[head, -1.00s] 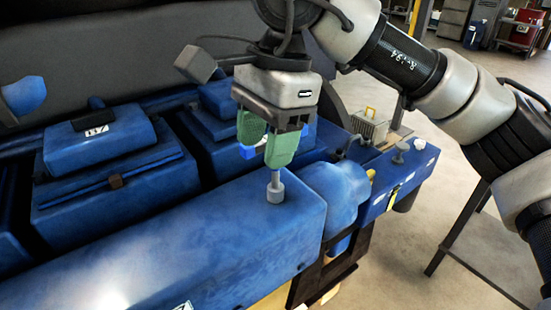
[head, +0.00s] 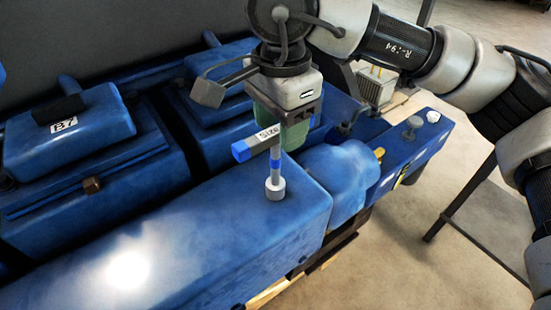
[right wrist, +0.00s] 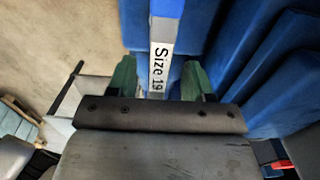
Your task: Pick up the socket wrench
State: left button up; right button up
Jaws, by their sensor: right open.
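The socket wrench (head: 274,170) stands upright with its grey socket end on the top of the blue engine block. Its handle runs level from the shaft, with a blue end and a white "Size" label. My right gripper (head: 284,132) is at the handle from behind and the right, with green fingers partly hidden in the head view. In the right wrist view, the wrench handle (right wrist: 161,60), labelled "Size 19", lies between the two open fingers (right wrist: 158,80), with a gap on each side. My left gripper is not in view.
The blue engine block (head: 180,250) fills the front. Blue cylinder covers (head: 80,125) rise at the left and behind the wrench. A rounded blue housing (head: 340,178) sits just right of it.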

aim_at(276, 182)
jog(key=f, duration=0.1)
jog(key=f+p, duration=0.1)
jog(key=f, duration=0.1)
jog(key=shift+s+a, duration=0.3)
jog(key=shift+s, duration=0.05)
jog(key=shift+f, duration=0.2)
jog(key=c, duration=0.4)
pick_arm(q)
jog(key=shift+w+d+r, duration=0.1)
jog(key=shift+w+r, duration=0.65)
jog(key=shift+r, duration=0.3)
pick_arm(e)
grip_shut()
